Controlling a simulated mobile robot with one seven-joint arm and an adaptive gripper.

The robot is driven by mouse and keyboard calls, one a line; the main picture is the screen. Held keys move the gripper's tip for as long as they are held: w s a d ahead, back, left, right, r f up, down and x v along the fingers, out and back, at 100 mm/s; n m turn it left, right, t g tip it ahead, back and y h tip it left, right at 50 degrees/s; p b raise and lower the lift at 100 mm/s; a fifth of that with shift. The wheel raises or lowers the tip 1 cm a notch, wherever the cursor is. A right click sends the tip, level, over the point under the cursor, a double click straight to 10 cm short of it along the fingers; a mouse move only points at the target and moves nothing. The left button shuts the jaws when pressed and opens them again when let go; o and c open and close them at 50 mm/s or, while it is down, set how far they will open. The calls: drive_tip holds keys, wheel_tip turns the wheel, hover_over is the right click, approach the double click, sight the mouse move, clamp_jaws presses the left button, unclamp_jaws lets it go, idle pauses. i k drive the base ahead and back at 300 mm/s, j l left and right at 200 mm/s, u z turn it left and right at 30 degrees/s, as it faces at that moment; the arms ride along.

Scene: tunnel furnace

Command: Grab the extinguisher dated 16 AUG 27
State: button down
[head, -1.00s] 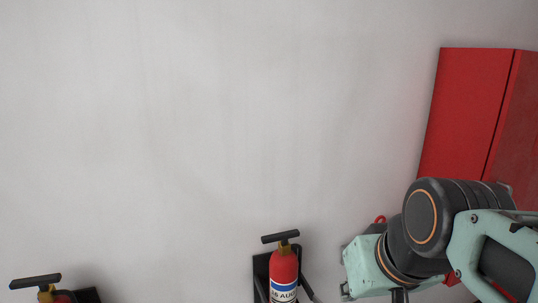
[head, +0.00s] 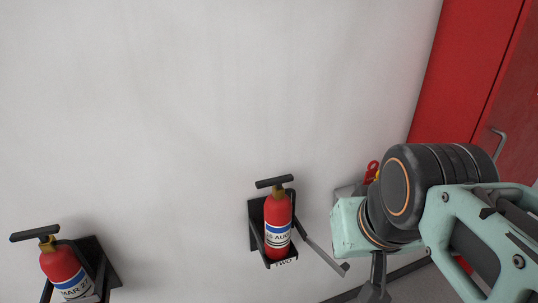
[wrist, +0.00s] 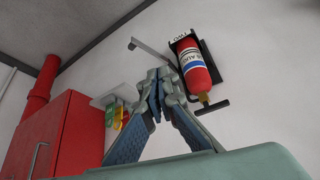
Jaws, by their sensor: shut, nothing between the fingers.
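A red extinguisher (head: 278,213) with a black top handle hangs upright in a black wall bracket (head: 255,228) marked TWO. Its label reads about "6 AUG"; the first digit and the year are not clear. In the wrist view the same extinguisher (wrist: 193,68) appears upside down, to the right of my fingertips. My gripper (wrist: 157,82) is shut and empty, apart from the extinguisher. In the head view my gripper (head: 375,285) shows partly below my wrist, right of the bracket. A second extinguisher (head: 60,263) at lower left has a label reading about "MAR 2".
A red cabinet (head: 455,75) with a handle stands at right. A small wall holder with red and yellow items (head: 372,172) is partly behind my arm. The wall between the extinguishers is bare.

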sight(279, 211)
drive_tip(key=i+j, duration=0.1)
drive_tip(key=j, duration=0.6)
drive_tip(key=i+j+z, duration=0.1)
drive_tip(key=j+z, duration=0.4)
drive_tip(key=i+z, duration=0.2)
drive_tip(key=z, duration=0.3)
drive_tip(key=i+z, duration=0.2)
drive_tip(key=z, duration=0.3)
drive_tip(key=k+l+z, duration=0.15)
drive_tip(key=k, duration=0.2)
